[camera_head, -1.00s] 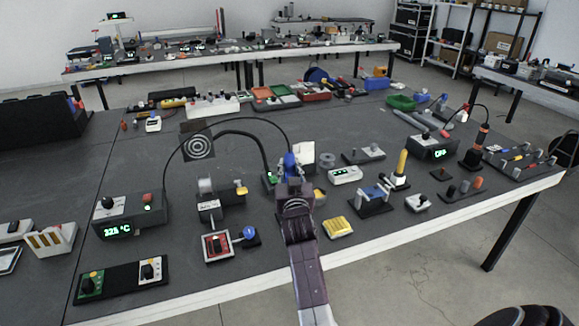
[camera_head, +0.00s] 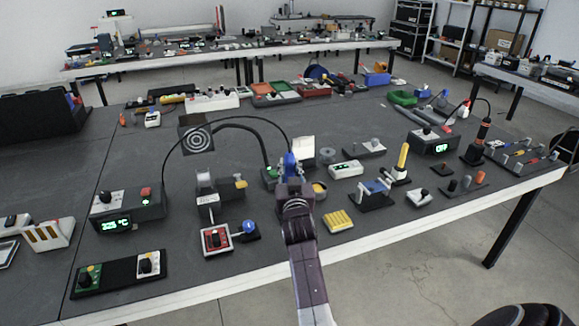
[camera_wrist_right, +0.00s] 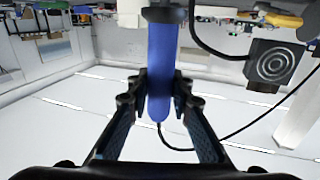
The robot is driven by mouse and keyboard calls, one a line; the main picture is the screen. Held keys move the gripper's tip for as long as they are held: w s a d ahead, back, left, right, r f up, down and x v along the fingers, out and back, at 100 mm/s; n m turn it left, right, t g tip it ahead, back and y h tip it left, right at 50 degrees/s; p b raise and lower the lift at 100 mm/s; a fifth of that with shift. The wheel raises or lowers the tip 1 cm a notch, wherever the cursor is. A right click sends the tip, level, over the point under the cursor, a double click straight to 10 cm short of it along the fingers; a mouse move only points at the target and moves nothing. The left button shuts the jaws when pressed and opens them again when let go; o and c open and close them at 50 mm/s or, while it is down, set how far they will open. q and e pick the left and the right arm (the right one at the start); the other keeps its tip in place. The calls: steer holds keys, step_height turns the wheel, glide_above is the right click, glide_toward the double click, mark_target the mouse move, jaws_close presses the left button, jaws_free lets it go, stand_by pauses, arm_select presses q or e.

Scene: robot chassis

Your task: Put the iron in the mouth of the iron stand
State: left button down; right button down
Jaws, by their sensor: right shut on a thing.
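The soldering iron has a blue handle (camera_head: 290,163) and shows upright in the head view. My right gripper (camera_head: 293,183) is shut on it. In the wrist view the blue handle (camera_wrist_right: 160,70) stands between the two fingers of my right gripper (camera_wrist_right: 159,100), with a dark collar at its top edge and a thin black cable at its rounded end. The iron's tip is hidden. I cannot make out the stand's mouth: the place under and behind the gripper is covered by the hand. My left gripper is not in view.
A black cable arcs from the heating station (camera_head: 127,207) to the iron. A fume fan (camera_head: 197,141) stands behind. A white block (camera_head: 303,150), yellow sponge (camera_head: 338,220) and red-faced box (camera_head: 216,240) are close by. Another iron (camera_head: 482,137) stands upright at the right.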

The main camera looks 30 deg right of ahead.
mark_target(290, 152)
steer(key=shift+f+b, duration=0.9)
steer(key=shift+f, duration=0.3)
steer(key=c, duration=1.7)
jaws_free()
steer(key=shift+o, duration=0.2)
step_height(290, 152, up, 10)
steer(key=shift+r, duration=0.1)
step_height(290, 152, up, 10)
steer(key=p, duration=0.9)
steer(key=shift+p, duration=0.3)
steer(key=shift+f, duration=0.2)
